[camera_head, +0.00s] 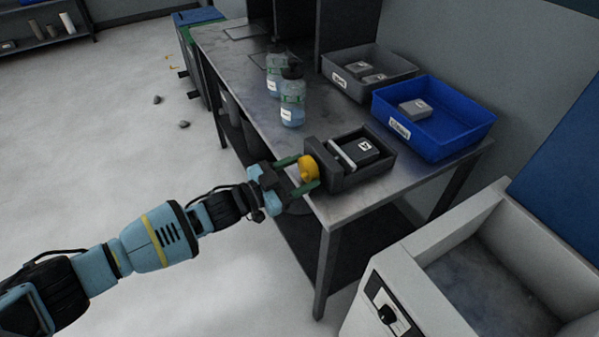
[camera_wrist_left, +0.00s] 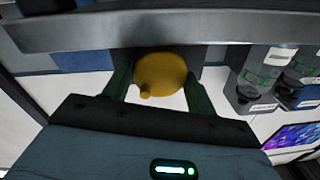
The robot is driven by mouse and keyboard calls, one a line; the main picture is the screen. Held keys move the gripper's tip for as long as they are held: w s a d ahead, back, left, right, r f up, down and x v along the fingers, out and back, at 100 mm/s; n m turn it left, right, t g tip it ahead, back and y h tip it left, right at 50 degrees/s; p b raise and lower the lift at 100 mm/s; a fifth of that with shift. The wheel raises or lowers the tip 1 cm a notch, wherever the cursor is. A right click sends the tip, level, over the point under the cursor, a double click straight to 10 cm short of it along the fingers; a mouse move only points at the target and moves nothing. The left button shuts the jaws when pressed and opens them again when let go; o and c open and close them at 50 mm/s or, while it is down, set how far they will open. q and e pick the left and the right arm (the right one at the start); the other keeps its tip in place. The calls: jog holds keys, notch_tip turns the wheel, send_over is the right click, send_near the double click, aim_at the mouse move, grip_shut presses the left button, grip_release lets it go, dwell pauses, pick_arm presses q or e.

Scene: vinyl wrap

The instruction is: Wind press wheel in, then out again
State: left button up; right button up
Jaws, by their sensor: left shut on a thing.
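The press (camera_head: 372,178) is a dark box at the near end of the metal table, with a grey block bearing a white label inside it and a light plate beside the block. Its yellow wheel (camera_head: 308,168) is on the left side, facing my arm. My left gripper (camera_head: 301,174) has its green fingers on either side of the wheel and is shut on it. In the left wrist view the yellow wheel (camera_wrist_left: 162,72) sits between the two fingers, with a small knob towards the camera. My right gripper is not in view.
Two bottles (camera_head: 291,100) stand on the table (camera_head: 240,60) behind the press. A grey bin (camera_head: 350,88) and a blue bin (camera_head: 455,145) with grey blocks stand at the back right. A white basin unit (camera_head: 410,290) is at the lower right. Small debris lies on the floor.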

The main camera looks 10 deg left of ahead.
pick_arm(q)
jog(key=shift+m, duration=1.1)
jog(key=o, duration=1)
jog(key=v, duration=0.8)
jog(key=shift+f, duration=0.1)
